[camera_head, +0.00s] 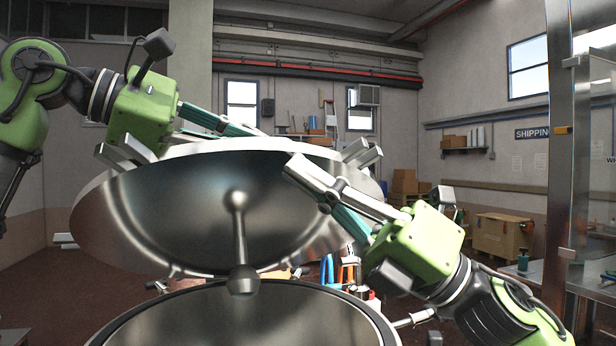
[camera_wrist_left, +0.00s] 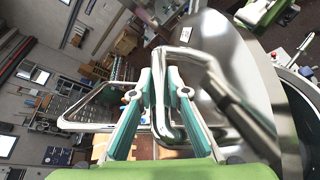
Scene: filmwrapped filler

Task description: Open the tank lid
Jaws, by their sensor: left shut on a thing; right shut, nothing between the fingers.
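The metal tank lid (camera_head: 160,215) is raised and steeply tilted, its shiny concave underside facing me. A rod with round ends (camera_head: 239,240) stands out in front of it. Below is the open round mouth of the tank (camera_head: 245,318). My left gripper (camera_head: 235,128) reaches over the lid's upper edge, its fingertips partly hidden behind. In the left wrist view, its teal fingers (camera_wrist_left: 152,85) are shut on a looped metal handle (camera_wrist_left: 185,70) beside the lid (camera_wrist_left: 228,62). My right gripper (camera_head: 328,196) is shut and empty, in front of the lid's right side; contact cannot be told.
Metal clamps (camera_head: 362,153) stick out around the lid's rim. Bottles and tools (camera_head: 348,272) stand behind the tank. Cardboard boxes (camera_head: 405,185) and a wooden crate (camera_head: 500,236) are farther back. A metal post (camera_head: 568,190) and bench are at the right.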

